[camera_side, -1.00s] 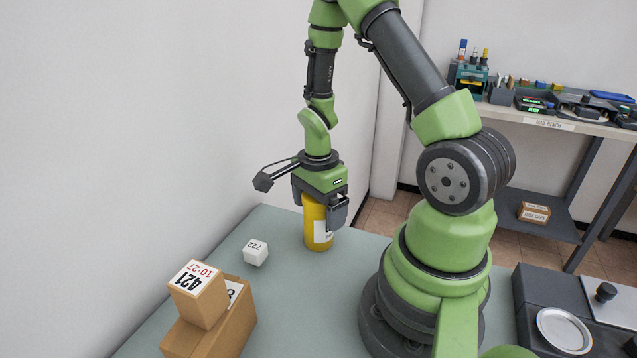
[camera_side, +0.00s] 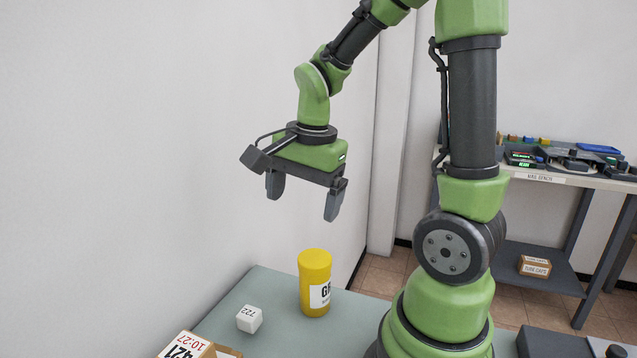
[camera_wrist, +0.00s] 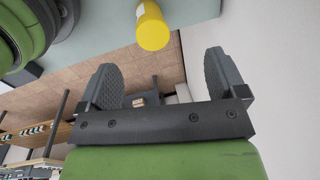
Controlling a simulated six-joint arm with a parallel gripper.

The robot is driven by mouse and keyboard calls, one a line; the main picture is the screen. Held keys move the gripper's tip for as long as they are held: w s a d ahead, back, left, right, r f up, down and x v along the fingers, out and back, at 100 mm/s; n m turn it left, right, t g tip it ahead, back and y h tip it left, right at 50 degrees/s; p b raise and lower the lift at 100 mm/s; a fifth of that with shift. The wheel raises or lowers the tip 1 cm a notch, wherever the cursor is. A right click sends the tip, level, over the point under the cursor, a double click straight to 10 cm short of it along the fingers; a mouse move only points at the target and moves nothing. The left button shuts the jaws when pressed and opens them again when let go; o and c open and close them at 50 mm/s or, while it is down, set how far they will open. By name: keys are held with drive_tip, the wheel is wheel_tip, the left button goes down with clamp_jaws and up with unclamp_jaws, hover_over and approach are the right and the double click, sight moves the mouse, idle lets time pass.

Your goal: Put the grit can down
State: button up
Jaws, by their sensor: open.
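The yellow grit can (camera_side: 313,272) stands upright on the grey-green table (camera_side: 268,290), with a white label on its side. My gripper (camera_side: 302,205) is open and empty, well above the can and apart from it. In the wrist view, the can (camera_wrist: 152,30) shows at the top, beyond the two spread fingers of my gripper (camera_wrist: 165,72), with nothing between them.
A small white cube (camera_side: 249,319) marked 722 sits left of the can. A cardboard box (camera_side: 187,346) marked 421 is at the lower left, cut by the frame edge. A wall runs along the table's left side. A bench (camera_side: 560,178) stands behind at right.

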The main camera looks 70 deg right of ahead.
drive_tip(key=s+a+r+n+t+y, duration=0.2)
drive_tip(key=s+a+r+n+t, duration=0.3)
drive_tip(key=n, duration=0.9)
drive_tip(key=s+a+r, duration=0.1)
drive_tip(key=a+r, duration=0.2)
drive_tip(key=a, duration=0.2)
drive_tip(key=shift+s+r+n+t, duration=0.15)
drive_tip(key=shift+s+n+t, duration=0.15)
drive_tip(key=shift+s+n, duration=0.1)
